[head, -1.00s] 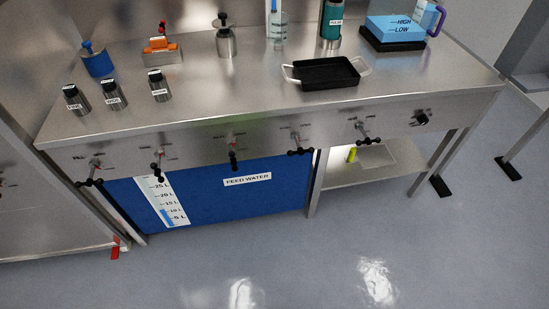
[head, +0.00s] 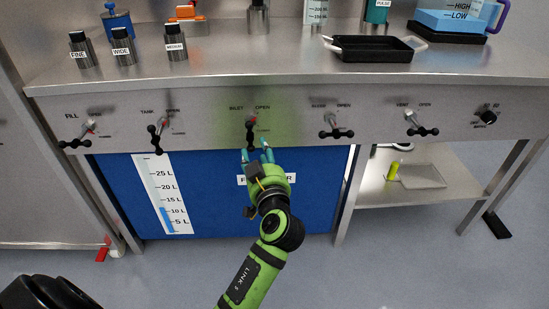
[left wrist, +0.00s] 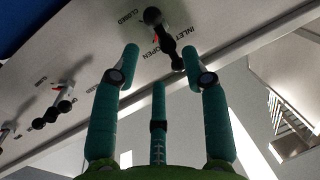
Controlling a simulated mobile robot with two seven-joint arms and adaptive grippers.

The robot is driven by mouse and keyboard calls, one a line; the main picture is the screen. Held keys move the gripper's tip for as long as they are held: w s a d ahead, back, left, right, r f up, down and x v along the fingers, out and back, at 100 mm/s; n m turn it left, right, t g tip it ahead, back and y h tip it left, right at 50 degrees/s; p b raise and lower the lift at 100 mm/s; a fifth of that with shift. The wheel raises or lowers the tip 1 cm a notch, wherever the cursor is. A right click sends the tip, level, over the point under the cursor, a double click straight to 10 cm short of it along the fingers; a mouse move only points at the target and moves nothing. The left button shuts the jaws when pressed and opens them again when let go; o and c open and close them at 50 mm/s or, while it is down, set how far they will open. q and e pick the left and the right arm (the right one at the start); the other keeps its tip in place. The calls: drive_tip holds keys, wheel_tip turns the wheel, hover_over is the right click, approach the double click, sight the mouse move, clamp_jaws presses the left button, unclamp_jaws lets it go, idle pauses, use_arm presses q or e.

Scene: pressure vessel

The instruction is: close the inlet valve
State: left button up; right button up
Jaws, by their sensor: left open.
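The inlet valve (head: 251,132) is a black lever on the steel front panel under the bench top, with a small red mark at its pivot. In the head view its lever hangs straight down, with an OPEN label to its upper right. My green left gripper (head: 256,151) is just below the lever, over the top of the blue feed water tank. In the left wrist view the same inlet lever (left wrist: 168,40) points between the spread teal fingertips of my left gripper (left wrist: 160,54). The gripper is open; I cannot tell whether it touches the lever. My right gripper is not in view.
The tank valve (head: 157,132) and fill valve (head: 76,135) are to the left. Another valve (head: 335,127), the vent valve (head: 420,124) and a black knob (head: 488,118) are to the right. The bench edge (head: 280,82) juts out above. The floor in front is clear.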

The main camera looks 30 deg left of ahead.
sight(252, 145)
use_arm(q)
drive_tip(key=x, duration=0.7)
drive_tip(key=shift+s+a+r, duration=0.1)
drive_tip(key=shift+r, duration=0.2)
clamp_jaws()
